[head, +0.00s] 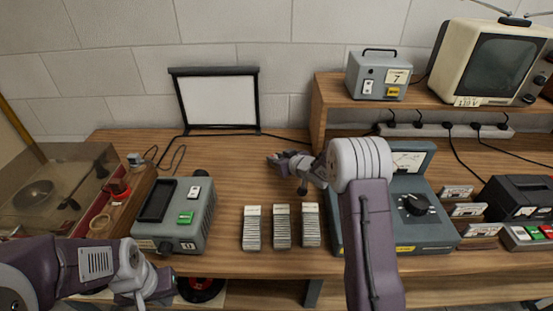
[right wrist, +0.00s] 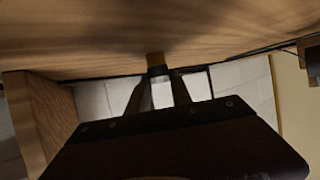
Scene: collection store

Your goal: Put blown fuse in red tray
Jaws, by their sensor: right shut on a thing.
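My right gripper (head: 273,158) is over the back middle of the wooden bench, in front of the white panel. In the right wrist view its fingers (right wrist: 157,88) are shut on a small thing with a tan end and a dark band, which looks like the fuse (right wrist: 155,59). Whether it is blown cannot be told. In the head view the fuse is too small to make out. My left gripper (head: 160,291) is low at the front left, below the grey tester, its fingers not clear. I cannot pick out a red tray with certainty.
A grey tester (head: 178,214) stands left on the bench (head: 240,185). Several card stacks (head: 282,226) stand at the front middle. A blue-grey meter (head: 412,207) is behind my right arm. A shelf (head: 430,112) with a television (head: 490,62) is at the back right.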

